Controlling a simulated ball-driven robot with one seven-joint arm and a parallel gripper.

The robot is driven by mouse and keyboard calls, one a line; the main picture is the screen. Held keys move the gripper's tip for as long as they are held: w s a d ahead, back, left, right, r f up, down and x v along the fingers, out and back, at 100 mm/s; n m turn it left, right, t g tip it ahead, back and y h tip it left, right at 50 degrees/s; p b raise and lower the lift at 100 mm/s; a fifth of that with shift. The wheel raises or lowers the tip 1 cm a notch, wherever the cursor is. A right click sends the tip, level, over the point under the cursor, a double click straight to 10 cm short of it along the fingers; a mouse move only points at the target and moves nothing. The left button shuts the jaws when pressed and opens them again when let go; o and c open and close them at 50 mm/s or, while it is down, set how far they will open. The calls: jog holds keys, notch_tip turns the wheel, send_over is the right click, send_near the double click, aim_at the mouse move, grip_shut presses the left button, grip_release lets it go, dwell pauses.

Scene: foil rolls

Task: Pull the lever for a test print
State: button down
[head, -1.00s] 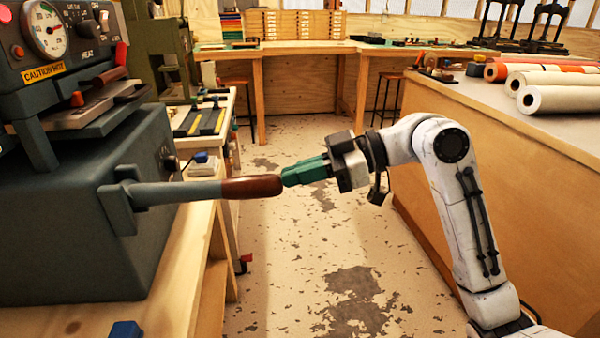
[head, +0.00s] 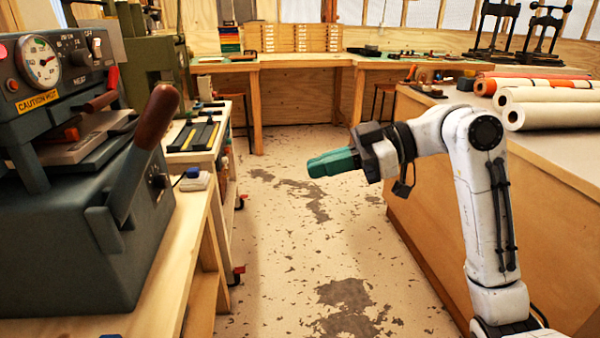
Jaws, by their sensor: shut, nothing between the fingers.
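The lever (head: 134,161) is a grey bar with a brown grip on the side of the dark grey press (head: 70,240) at the left. It stands raised, tilted up and to the right, with its grip (head: 157,115) at the top. My gripper (head: 310,168) has green fingers and is in the middle of the view, over the aisle floor. It points left towards the press and is shut and empty. It is well to the right of the lever and does not touch it.
The press stands on a wooden bench (head: 172,275) with a gauge (head: 38,62) and a "CAUTION HOT" label. Foil rolls (head: 550,110) lie on the counter (head: 440,125) at the right. The floor (head: 290,250) between bench and counter is clear.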

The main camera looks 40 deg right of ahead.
jog(key=shift+v, duration=1.45)
dwell(0.3)
